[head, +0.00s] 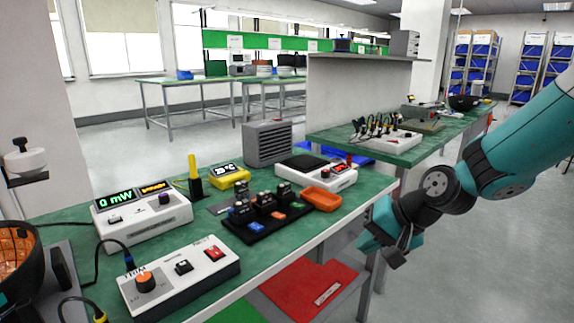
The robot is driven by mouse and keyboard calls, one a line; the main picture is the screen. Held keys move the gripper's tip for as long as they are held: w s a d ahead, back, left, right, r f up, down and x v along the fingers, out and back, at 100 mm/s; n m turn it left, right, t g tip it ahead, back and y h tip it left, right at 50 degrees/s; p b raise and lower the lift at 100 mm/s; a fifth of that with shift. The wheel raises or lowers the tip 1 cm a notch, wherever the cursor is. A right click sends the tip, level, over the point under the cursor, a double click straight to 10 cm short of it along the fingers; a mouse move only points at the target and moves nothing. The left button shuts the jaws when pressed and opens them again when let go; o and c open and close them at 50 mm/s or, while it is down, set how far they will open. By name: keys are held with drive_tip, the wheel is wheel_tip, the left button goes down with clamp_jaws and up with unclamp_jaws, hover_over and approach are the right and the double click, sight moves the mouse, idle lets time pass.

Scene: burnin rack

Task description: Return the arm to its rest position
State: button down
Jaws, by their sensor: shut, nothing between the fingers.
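My gripper (389,260) hangs at the end of my teal and dark grey arm, to the right of the near bench's front edge. It points down and left and holds nothing. It is clear of the bench top and apart from the things on it. The fingers are small and dark in this view. The arm comes in from the right edge and slopes down to the left.
The green bench (342,214) carries a power meter (143,215), a trim box (180,276), a black module tray (268,228), an orange dish (321,198) and a white scale (316,172). A red mat (308,290) lies below. Open floor (480,265) is on the right.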

drive_tip(key=s+a+r+n+g+h, duration=0.1)
drive_tip(key=s+r+n, duration=0.25)
drive_tip(key=s, duration=0.45)
drive_tip(key=s+r+n+g+h, duration=0.15)
drive_tip(key=s+n, duration=0.25)
drive_tip(key=s, duration=0.5)
drive_tip(key=s+a+r+n+g, duration=0.1)
drive_tip(key=s+r+n+g, duration=0.2)
drive_tip(key=s, duration=0.5)
wheel_tip(320, 180, up, 15)
drive_tip(key=t+p, duration=0.1)
drive_tip(key=p, duration=1.4)
drive_tip(key=shift+w+r, duration=0.15)
drive_tip(key=shift+r, duration=0.05)
drive_tip(key=shift+d, duration=0.1)
